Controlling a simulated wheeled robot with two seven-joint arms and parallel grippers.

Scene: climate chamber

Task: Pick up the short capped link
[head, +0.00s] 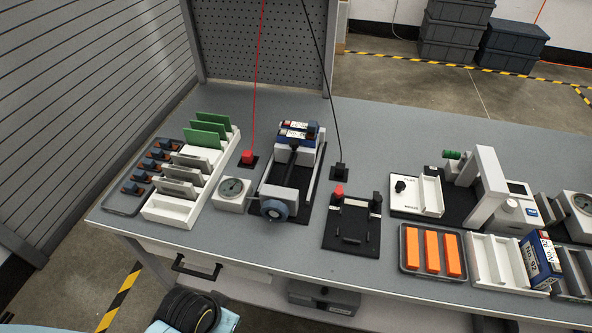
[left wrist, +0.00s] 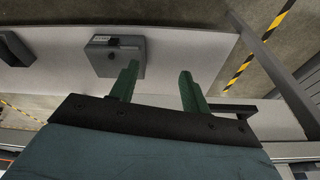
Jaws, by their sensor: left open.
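I cannot tell for certain which piece is the short capped link. In the head view a black terminal block (head: 350,238) stands near the table's front, with a red-capped post (head: 338,192) and a black post (head: 376,200). A small black bar lies across its front part. A dark tray (head: 122,203) at the left holds several small dark blue and orange pieces. My left gripper (left wrist: 158,72) shows in the left wrist view, its two green fingers apart with nothing between them. It is below or in front of the table. My right gripper is not in view.
Orange bars lie in a tray (head: 404,264) at the right. A drawer handle (head: 196,270) juts from the table front. A grey box (left wrist: 115,57) sits on the lower shelf.

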